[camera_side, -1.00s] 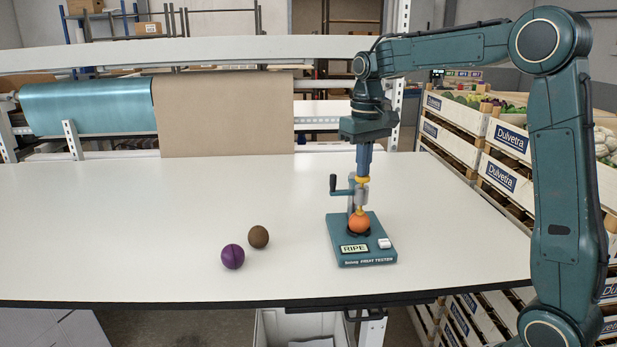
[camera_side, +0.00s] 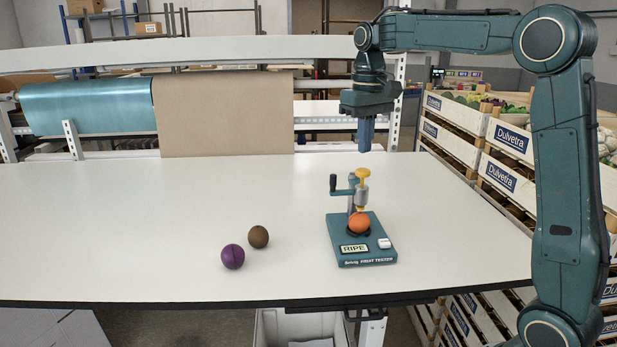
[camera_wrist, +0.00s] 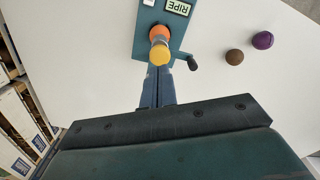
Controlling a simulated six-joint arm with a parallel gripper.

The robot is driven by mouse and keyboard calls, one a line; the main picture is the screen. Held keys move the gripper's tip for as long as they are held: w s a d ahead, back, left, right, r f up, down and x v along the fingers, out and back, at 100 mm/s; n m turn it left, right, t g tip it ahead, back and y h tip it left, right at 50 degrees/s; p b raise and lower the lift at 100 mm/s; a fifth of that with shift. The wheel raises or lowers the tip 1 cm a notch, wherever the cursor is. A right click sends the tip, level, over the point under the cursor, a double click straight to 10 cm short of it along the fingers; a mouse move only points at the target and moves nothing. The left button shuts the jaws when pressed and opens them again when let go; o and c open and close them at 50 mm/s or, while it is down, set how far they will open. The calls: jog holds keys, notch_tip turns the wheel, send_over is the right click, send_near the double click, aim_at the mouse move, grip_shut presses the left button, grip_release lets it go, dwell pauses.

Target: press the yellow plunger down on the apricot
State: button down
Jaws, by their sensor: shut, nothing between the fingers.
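The orange apricot (camera_side: 359,223) sits in the cup of the teal fruit tester (camera_side: 368,259), and it also shows in the wrist view (camera_wrist: 158,33). The yellow plunger (camera_side: 363,174) stands above the apricot, with its cap raised and its tip at the apricot's top. Whether the tip touches the fruit I cannot tell. The tester's display (camera_side: 355,248) reads RIPE. My gripper (camera_side: 365,150) is shut and empty, pointing down a little above the plunger cap and apart from it. In the wrist view the cap (camera_wrist: 159,54) shows just beyond my fingertips.
A dark crank handle (camera_side: 334,184) sticks out from the tester's left side. A brown ball (camera_side: 258,237) and a purple ball (camera_side: 232,257) lie on the white table (camera_side: 120,230) to the left. Crates (camera_side: 510,137) stand at the right, beyond the table's edge.

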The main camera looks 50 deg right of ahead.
jog(key=shift+r, duration=1.35)
jog(key=shift+s+a+r, duration=0.1)
jog(key=shift+s+a, duration=0.3)
jog(key=shift+s, duration=0.05)
jog(key=s+a+f+n+t, duration=0.1)
jog(key=s+a+f, duration=0.3)
jog(key=s, duration=0.7)
jog(key=s+a+f+n+t, duration=0.2)
jog(key=s+a+f+t, duration=0.2)
jog(key=s+a, duration=0.3)
jog(key=s+f, duration=0.1)
jog(key=s, duration=0.2)
jog(key=shift+s+a+f+t, duration=0.15)
jog(key=shift+s+a+t, duration=0.1)
jog(key=shift+s+t, duration=0.1)
